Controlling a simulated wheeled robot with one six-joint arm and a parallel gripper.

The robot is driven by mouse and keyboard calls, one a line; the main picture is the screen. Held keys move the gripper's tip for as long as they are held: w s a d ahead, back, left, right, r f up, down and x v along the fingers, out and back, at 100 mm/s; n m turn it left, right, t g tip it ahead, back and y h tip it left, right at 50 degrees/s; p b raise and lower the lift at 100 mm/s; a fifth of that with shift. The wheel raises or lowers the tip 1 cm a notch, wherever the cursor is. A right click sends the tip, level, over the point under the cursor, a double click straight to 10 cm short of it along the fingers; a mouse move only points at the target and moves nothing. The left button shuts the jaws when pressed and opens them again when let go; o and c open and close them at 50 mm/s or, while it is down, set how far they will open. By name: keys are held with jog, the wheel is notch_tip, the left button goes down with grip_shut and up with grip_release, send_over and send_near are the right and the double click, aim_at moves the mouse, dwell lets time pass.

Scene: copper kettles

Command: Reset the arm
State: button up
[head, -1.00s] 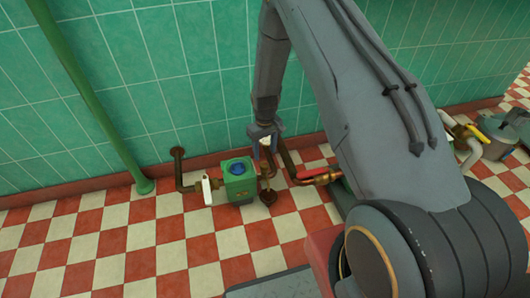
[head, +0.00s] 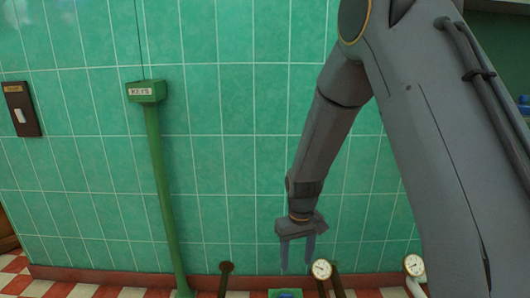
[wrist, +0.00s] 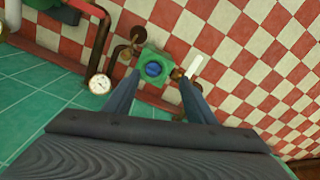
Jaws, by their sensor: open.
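My gripper (head: 297,258) hangs from my arm in front of the green tiled wall, fingers pointing down and apart. In the wrist view my gripper (wrist: 158,82) is open with nothing between its fingers. Past the fingertips, a green box with a round blue top (wrist: 153,68) sits by the pipes at the floor. Only the top of this box (head: 286,294) shows at the bottom edge of the head view. My gripper is above it and clear of it.
A pressure gauge (head: 322,269) and another gauge (head: 414,265) stand low along the wall. A green post (head: 161,190) with a KEYS box (head: 146,91) rises at left. A switch plate (head: 21,109) is on the wall. A white-handled valve (wrist: 195,67) is beside the green box.

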jog(key=s+a+r, duration=0.1)
jog(key=s+r, duration=0.5)
jog(key=s, duration=0.3)
jog(key=s+a+r+n, duration=0.1)
jog(key=s+a+r, duration=0.1)
jog(key=s+r, duration=0.5)
jog(key=s+a+r, duration=0.1)
jog(key=s+r, duration=0.3)
jog(key=s, duration=0.7)
jog(key=d+r+m+p, duration=0.4)
jog(key=d+r+p, duration=1)
jog(key=p, duration=0.9)
notch_tip(320, 180, up, 4)
jog(key=shift+s+f+m, duration=0.15)
jog(key=shift+s+m, duration=0.2)
jog(key=shift+m, duration=0.05)
jog(key=shift+c, duration=0.4)
